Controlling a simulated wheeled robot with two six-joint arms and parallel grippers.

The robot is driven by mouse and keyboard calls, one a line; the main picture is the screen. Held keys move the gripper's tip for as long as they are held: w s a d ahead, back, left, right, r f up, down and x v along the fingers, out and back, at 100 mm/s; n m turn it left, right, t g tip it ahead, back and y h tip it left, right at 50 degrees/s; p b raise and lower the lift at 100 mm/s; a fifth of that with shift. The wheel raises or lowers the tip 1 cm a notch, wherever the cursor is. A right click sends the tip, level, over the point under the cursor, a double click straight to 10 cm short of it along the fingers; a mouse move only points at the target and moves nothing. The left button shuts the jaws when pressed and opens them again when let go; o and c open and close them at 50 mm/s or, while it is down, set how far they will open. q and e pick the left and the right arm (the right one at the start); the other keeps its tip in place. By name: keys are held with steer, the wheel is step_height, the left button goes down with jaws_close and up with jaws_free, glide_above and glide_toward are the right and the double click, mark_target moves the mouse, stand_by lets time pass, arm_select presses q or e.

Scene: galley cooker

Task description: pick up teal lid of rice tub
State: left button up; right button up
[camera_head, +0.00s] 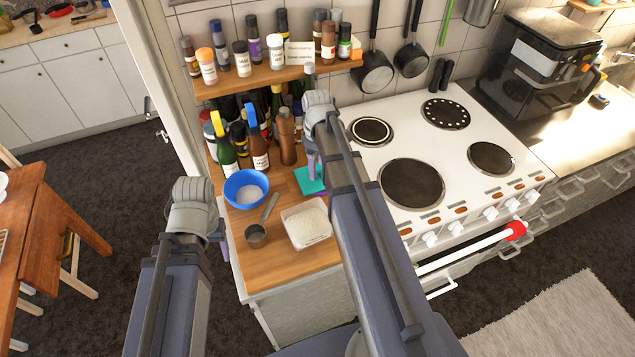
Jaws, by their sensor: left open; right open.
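The teal lid (304,185) lies flat on the wooden counter, just behind the rice tub (307,224). The tub is a small, clear square container of white rice, uncovered. My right gripper (313,172) is open over the lid. The gripper and arm hide the lid's right part, and I cannot tell whether the fingers touch it. My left gripper (222,240) is open and empty at the counter's left edge, mostly hidden behind its own arm.
A blue bowl (246,188) and a metal measuring cup (256,236) stand left of the tub. Several bottles and a pepper mill (287,138) crowd the counter behind the lid. The white cooker (456,155) stands right. A spice shelf (270,76) hangs above.

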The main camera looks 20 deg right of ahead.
steer(key=shift+f+b, duration=0.35)
steer(key=shift+f, duration=0.5)
steer(key=shift+r, duration=0.1)
steer(key=shift+c, duration=0.4)
jaws_close()
